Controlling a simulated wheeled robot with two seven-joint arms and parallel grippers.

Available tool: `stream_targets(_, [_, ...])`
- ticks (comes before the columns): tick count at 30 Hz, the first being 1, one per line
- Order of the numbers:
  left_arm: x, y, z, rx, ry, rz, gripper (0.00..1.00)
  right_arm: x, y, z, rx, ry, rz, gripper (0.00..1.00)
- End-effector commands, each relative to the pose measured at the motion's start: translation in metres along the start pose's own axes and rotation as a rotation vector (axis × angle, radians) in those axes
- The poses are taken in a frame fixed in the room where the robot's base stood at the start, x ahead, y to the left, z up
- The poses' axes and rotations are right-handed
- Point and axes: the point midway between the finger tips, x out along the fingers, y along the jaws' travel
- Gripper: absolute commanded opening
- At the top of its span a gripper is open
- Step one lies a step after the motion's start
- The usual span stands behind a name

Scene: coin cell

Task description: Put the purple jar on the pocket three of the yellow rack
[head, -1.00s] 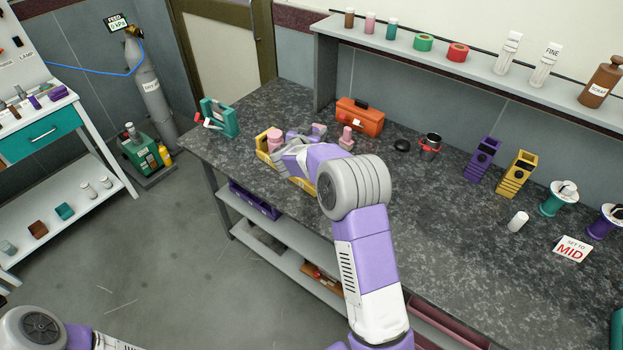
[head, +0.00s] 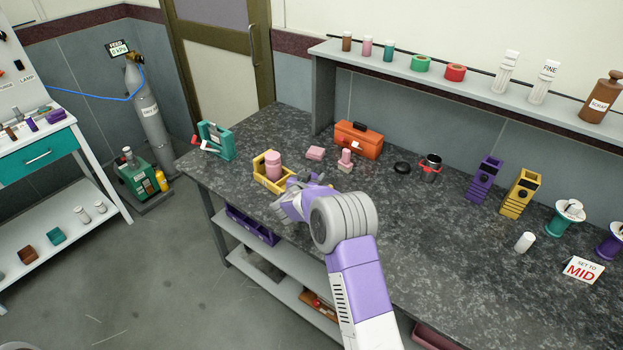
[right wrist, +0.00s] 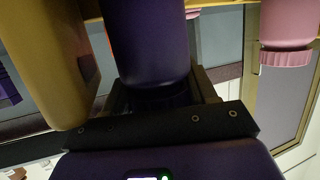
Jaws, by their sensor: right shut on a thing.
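The yellow rack (head: 272,186) lies near the left end of the dark bench in the head view, its right part hidden by my right arm. A pink jar (head: 274,163) stands in it and also shows at the right of the right wrist view (right wrist: 288,25). My right gripper (head: 303,184) is at the rack's right side, and its fingertips are hard to make out. In the right wrist view the gripper (right wrist: 160,95) is shut on the purple jar (right wrist: 152,40). A large yellow rounded thing (right wrist: 45,65) is close beside the jar. Pocket numbers cannot be read. My left gripper is out of view.
A teal device (head: 216,141) stands left of the rack. Purple (head: 484,181) and yellow (head: 520,194) holders stand to the right. The middle bench is mostly clear.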

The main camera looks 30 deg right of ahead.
Motion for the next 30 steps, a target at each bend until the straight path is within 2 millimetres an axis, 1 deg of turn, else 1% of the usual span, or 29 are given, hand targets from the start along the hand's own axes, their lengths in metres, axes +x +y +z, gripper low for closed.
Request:
stream_targets(2, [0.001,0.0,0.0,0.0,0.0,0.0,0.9,0.0,0.0,0.001,0.0,0.001,0.0,0.18])
stream_targets(3, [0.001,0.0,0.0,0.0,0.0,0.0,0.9,0.001,0.0,0.003,-0.001,0.0,0.0,0.58])
stream_targets(5, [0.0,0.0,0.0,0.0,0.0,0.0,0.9,0.001,0.0,0.002,-0.001,0.0,0.0,0.67])
stream_targets(14, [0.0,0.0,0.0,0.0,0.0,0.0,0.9,0.0,0.0,0.001,0.0,0.0,0.0,0.67])
stream_targets(17, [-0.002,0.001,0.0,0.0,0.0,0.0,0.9,-0.005,-0.001,-0.001,-0.001,-0.001,-0.002,0.67])
stream_targets(20, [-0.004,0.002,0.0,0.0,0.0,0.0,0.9,-0.018,-0.001,-0.002,-0.002,-0.001,-0.002,0.67])
stream_targets(23, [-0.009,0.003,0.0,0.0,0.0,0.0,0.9,-0.037,-0.001,-0.002,-0.003,-0.001,-0.004,0.67])
stream_targets(30, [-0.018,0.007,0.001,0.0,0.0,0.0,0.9,-0.088,-0.001,-0.003,-0.003,0.0,-0.004,0.67])
